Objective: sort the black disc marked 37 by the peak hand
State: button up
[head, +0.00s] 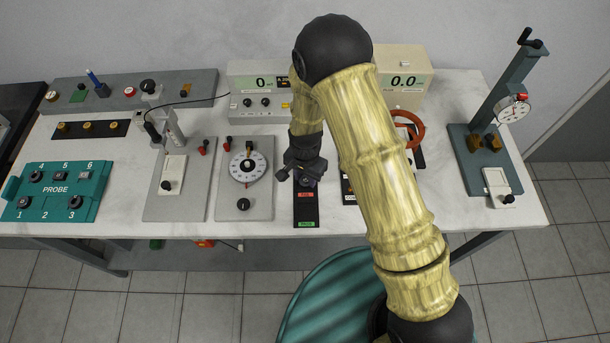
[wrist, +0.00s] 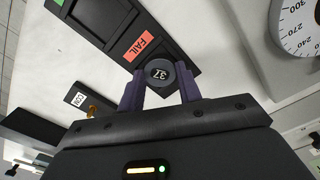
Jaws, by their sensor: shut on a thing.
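My gripper (head: 304,178) is shut on a small black disc (wrist: 159,73), gripped between its two dark fingers in the wrist view. The disc's white two-digit mark is too small to read surely. My gripper hides the disc in the head view. The disc is over or beside the FAIL end of a black two-part tray (head: 306,208); I cannot tell its height. The tray has a red FAIL label (wrist: 138,46) and a green PASS label (head: 306,223) nearer the front edge. A dial gauge (head: 513,108) hangs on a stand at right; its hands are too small to read.
Left of the tray is a grey plate with a round white dial (head: 249,168). A teal PROBE rack (head: 58,190) stands at far left. Meters read 0 (head: 262,82) and 0.0 (head: 403,81). A red-brown ring (head: 410,128) lies partly behind my arm.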

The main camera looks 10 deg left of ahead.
jog(key=shift+f, duration=0.1)
jog(key=o, duration=1.1)
jog(key=shift+c, duration=0.5)
jog(key=c, duration=0.4)
jog(key=shift+c, duration=0.2)
jog(key=shift+r+p, duration=1.7)
jog(key=shift+r, duration=0.6)
